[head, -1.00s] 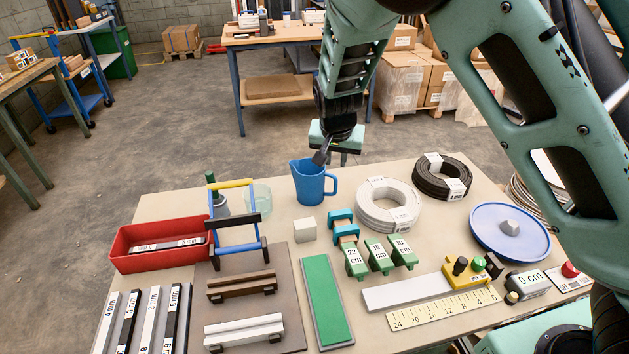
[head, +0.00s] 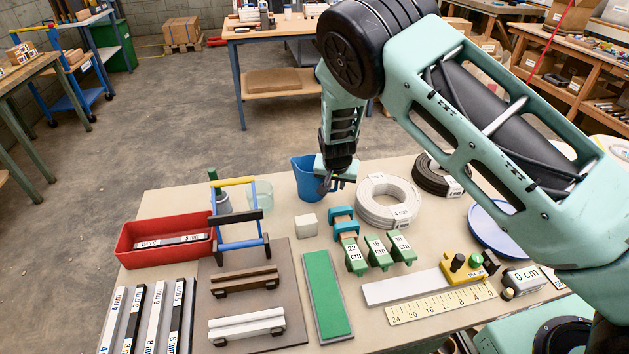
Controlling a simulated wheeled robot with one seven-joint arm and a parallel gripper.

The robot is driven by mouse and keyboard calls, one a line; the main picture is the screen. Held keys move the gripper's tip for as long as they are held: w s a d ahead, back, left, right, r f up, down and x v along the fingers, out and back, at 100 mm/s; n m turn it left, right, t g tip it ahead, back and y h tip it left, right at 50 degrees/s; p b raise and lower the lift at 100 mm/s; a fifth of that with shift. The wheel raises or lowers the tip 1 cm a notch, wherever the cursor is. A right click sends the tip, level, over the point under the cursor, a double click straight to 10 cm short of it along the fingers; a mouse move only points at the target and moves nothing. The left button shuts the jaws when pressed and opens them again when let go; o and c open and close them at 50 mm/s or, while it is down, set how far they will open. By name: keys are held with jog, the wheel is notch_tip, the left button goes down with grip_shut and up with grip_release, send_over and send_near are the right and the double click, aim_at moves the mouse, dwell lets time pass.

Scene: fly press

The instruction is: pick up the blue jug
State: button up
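The blue jug (head: 307,180) stands upright at the back of the table, left of the white cable coil. My gripper (head: 328,186) points down at the jug's right side, where the handle is. The gripper and its wrist cover the handle and part of the rim. One dark finger shows in front of the jug's wall. I cannot tell whether the fingers touch the jug or how far apart they are.
A white cable coil (head: 389,202) and a black coil (head: 440,174) lie to the right. A clear glass (head: 260,194) and a red tray (head: 140,262) stand to the left. A white cube (head: 306,226) and green-based blocks (head: 378,254) lie in front.

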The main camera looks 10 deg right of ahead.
jog(key=shift+w+f, duration=0.15)
jog(key=shift+f, duration=0.15)
grip_shut()
jog(key=shift+r, duration=0.15)
